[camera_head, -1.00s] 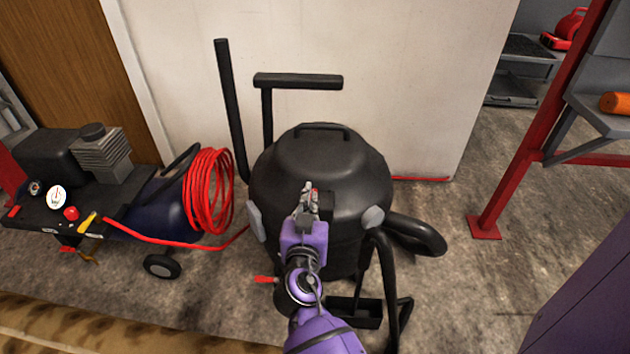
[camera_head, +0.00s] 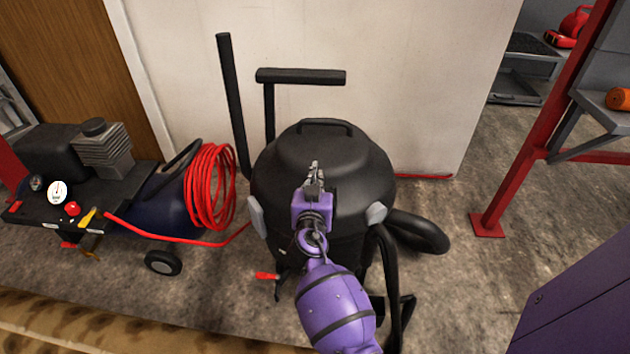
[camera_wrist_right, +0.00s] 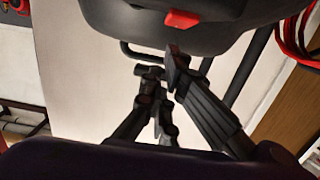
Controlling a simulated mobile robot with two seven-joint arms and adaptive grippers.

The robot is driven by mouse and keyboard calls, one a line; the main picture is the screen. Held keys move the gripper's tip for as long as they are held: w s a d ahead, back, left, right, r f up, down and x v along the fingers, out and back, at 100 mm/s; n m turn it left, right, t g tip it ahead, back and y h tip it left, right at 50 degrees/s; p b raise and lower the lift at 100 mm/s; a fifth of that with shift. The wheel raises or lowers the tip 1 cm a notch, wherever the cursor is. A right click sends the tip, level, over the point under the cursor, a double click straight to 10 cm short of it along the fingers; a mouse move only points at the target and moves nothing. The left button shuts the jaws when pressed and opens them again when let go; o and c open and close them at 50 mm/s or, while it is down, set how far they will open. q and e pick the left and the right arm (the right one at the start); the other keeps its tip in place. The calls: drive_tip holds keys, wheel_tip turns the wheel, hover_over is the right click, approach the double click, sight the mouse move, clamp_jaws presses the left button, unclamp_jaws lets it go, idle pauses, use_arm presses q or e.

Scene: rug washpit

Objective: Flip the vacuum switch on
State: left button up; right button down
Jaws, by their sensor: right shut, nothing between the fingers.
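The vacuum (camera_head: 345,160) is a large black drum with a domed lid and top handle, standing upright on the floor. Its red switch (camera_wrist_right: 182,18) shows in the right wrist view on a dark housing, just beyond the fingertips. In the head view the switch is hidden behind my purple right gripper (camera_head: 314,172), which is in front of the lid. The right gripper is shut and empty; its dark fingers also show in the right wrist view (camera_wrist_right: 162,72), close to the switch. I cannot tell whether they touch it. My left gripper is not in view.
A compressor (camera_head: 60,165) with a coiled red hose (camera_head: 211,190) stands at the left. A black vacuum hose (camera_head: 425,235) curves out at the right. A red-legged bench (camera_head: 490,225) stands farther right. A spotted rug (camera_head: 120,330) lies in front.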

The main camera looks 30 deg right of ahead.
drive_tip(key=shift+w+d+f, duration=0.1)
drive_tip(key=shift+f, duration=0.65)
drive_tip(key=shift+r, duration=0.1)
